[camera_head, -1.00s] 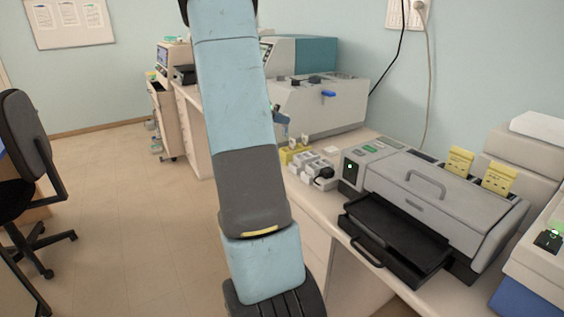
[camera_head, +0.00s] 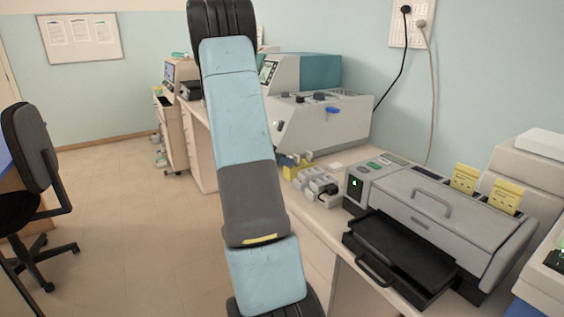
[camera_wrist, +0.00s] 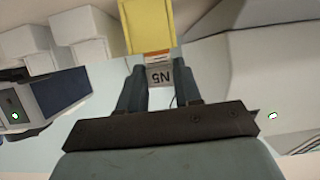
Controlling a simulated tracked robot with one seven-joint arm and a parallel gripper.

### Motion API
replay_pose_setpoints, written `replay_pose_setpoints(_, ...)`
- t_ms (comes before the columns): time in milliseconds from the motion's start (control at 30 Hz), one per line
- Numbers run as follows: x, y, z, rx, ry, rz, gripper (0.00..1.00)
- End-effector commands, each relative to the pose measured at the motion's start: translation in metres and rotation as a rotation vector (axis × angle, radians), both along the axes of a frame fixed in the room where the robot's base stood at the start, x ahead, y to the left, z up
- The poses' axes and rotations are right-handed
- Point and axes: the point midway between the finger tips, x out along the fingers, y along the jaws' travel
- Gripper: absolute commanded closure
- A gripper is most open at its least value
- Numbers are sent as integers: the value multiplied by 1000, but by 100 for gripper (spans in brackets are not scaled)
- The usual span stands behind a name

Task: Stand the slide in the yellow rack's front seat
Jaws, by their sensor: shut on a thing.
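My gripper (camera_wrist: 160,80) is shut on the slide (camera_wrist: 159,75) in the wrist view. The slide's grey label end reads "N5", upside down in the picture, with an orange and white band above it. A yellow block (camera_wrist: 149,26), which looks like the rack, lies straight beyond the slide. Whether slide and block touch, I cannot tell. In the head view the yellow rack (camera_head: 290,166) stands on the bench, partly hidden behind my arm. My gripper and the slide cannot be made out there.
Small grey-white blocks (camera_head: 317,184) stand right of the rack. A grey machine with a black tray (camera_head: 405,255) stands farther right, the tray reaching over the bench edge. A large grey instrument (camera_head: 320,122) stands behind the rack.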

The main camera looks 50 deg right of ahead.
Motion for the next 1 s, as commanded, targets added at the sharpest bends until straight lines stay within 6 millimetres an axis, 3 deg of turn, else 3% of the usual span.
replay_pose_setpoints(200,0,0,-2,0,1,0,97)
replay_pose_setpoints(233,0,0,-2,0,0,1,65)
replay_pose_setpoints(467,1,0,-1,0,0,1,43)
replay_pose_setpoints(767,1,1,1,0,-1,2,41)
replay_pose_setpoints(1000,10,25,12,0,-1,6,41)
